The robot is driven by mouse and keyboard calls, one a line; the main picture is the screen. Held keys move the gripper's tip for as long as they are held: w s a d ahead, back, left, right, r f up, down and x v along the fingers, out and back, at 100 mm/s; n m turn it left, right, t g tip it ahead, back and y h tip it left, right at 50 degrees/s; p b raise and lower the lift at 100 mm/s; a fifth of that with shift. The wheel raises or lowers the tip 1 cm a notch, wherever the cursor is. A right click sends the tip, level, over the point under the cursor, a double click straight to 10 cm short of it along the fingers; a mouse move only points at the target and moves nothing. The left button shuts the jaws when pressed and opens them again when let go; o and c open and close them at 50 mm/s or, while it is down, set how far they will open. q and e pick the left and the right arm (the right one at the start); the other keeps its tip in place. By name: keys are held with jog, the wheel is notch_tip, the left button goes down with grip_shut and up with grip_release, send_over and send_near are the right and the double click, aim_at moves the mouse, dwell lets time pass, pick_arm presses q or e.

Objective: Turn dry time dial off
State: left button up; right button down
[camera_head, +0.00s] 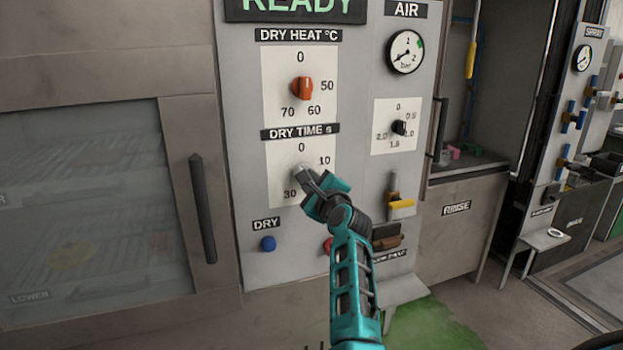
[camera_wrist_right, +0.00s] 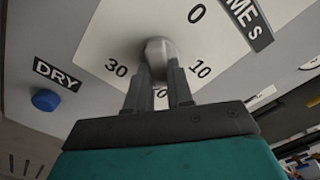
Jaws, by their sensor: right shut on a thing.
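The dry time dial (camera_head: 304,169) is a light grey knob on a white plate under the "DRY TIME s" label (camera_head: 300,131). It also shows in the right wrist view (camera_wrist_right: 159,50), with 0, 10 and 30 printed around it. The number at its bottom is partly hidden by the fingers. My right gripper (camera_head: 311,179) reaches up from below, and its two fingers (camera_wrist_right: 160,75) are shut on the dial, one on each side. I cannot tell which number the dial points at. My left gripper is not in view.
The orange dry heat dial (camera_head: 302,88) is just above. The blue DRY button (camera_head: 268,243) and a red button (camera_head: 328,246) sit below. A yellow-handled valve (camera_head: 401,206) and a small black air knob (camera_head: 399,128) are to the right. A cabinet door handle (camera_head: 202,208) stands out at left.

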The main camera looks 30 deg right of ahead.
jog(key=shift+a+r+n+p, duration=0.1)
jog(key=shift+r+n+p, duration=0.2)
jog(key=shift+n, duration=3.95)
jog(key=shift+a+r+n+p, duration=0.1)
jog(key=shift+n+p, duration=0.35)
jog(key=shift+n, duration=3.85)
jog(key=shift+a+r+n+p, duration=0.1)
jog(key=shift+r+n+p, duration=0.2)
jog(key=shift+n, duration=3.95)
jog(key=shift+f, duration=0.1)
jog(key=c, duration=1)
grip_release()
jog(key=shift+w, duration=0.1)
